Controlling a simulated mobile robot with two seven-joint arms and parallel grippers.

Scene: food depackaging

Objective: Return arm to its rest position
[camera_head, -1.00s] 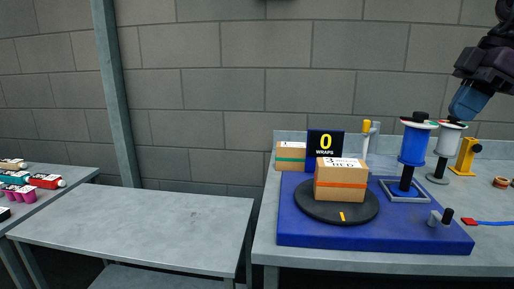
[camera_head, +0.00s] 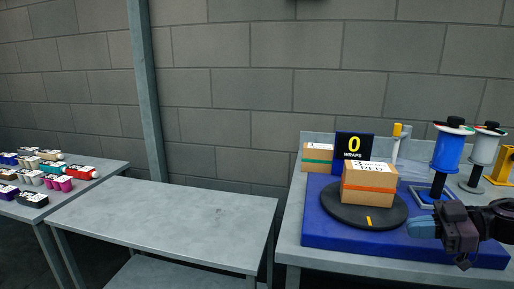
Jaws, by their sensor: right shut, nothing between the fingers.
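My right gripper (camera_head: 424,229) is in the head view at the lower right, over the front right part of the blue base (camera_head: 330,232). It is shut and empty, with its fingers pointing left. A cardboard box with an orange band (camera_head: 368,190) sits on the black turntable (camera_head: 345,215), to the left of the gripper and apart from it. My gripper and forearm hide the right front part of the base. My left gripper is not in view.
A blue film spool (camera_head: 447,152) and a grey spool (camera_head: 484,150) stand behind my right arm. A display (camera_head: 354,146) reads 0 wraps. A green-banded box (camera_head: 317,157) stands at the back. The middle table (camera_head: 165,220) is bare. Several small packages lie on the left table (camera_head: 110,168).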

